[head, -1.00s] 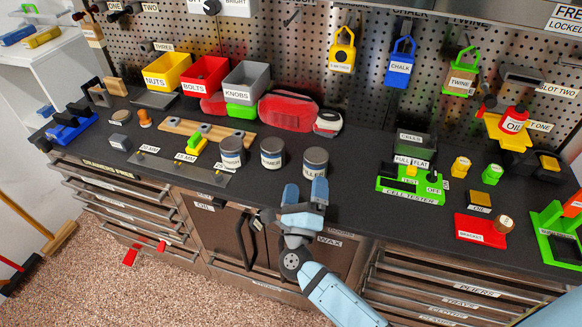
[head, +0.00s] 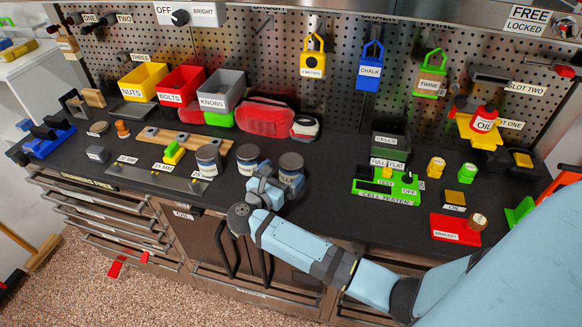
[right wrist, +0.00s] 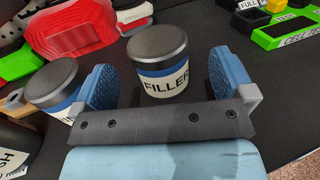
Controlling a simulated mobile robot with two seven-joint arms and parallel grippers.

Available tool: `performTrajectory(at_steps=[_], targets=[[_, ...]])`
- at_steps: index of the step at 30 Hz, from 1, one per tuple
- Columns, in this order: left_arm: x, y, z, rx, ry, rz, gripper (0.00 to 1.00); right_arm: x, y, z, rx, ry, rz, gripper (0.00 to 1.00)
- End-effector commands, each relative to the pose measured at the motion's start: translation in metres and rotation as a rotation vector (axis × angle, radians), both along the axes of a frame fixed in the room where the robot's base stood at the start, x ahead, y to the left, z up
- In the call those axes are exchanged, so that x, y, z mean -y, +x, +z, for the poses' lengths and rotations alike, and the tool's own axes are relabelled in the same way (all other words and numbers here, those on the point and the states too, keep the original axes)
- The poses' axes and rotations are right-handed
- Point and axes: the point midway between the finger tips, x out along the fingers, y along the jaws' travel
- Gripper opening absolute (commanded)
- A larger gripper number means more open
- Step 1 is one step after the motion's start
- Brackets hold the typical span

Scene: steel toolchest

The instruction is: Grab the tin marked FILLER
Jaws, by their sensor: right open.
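The FILLER tin (right wrist: 159,68) has a dark lid and a cream label with a blue band. It stands upright on the dark worktop and shows between my right gripper's open fingers in the right wrist view. In the head view the same tin (head: 291,168) is the rightmost of three tins, partly covered by my gripper. My right gripper (head: 272,187) is open with nothing held, at the near side of the tin. I cannot tell whether a finger touches it. My left gripper is not in view.
A second tin (right wrist: 54,84) stands just left of the gripper's left finger, close to it. A third tin (head: 208,160) is further left. A red case (head: 266,117) lies behind. The green cell tester (head: 388,186) is to the right, with bare worktop between.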

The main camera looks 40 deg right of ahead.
Motion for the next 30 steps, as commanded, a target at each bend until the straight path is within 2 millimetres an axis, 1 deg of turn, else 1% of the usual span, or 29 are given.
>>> performTrajectory(at_steps=[5,10,13,16,22,23,24,29,30], targets=[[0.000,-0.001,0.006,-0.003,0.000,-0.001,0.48,0.011,0.006,0.004,0.001,-0.003,0.001,1.00],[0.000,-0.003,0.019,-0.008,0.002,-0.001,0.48,0.035,0.019,0.010,0.001,-0.007,-0.001,1.00],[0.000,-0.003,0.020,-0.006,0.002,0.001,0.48,0.045,0.023,0.006,-0.001,-0.005,0.000,1.00],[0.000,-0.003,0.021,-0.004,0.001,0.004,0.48,0.050,0.025,0.005,0.001,-0.002,0.001,1.00],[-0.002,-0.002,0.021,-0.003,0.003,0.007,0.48,0.050,0.026,0.004,0.001,-0.001,0.001,1.00],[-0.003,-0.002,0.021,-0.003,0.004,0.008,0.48,0.050,0.026,0.004,0.001,-0.001,0.001,0.98],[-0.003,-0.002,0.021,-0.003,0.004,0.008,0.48,0.050,0.026,0.004,0.000,-0.001,0.001,0.89],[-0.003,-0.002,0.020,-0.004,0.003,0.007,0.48,0.050,0.026,0.004,0.000,0.000,0.001,0.52],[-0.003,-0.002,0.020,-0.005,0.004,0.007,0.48,0.050,0.026,0.004,0.000,0.000,0.001,0.43]])
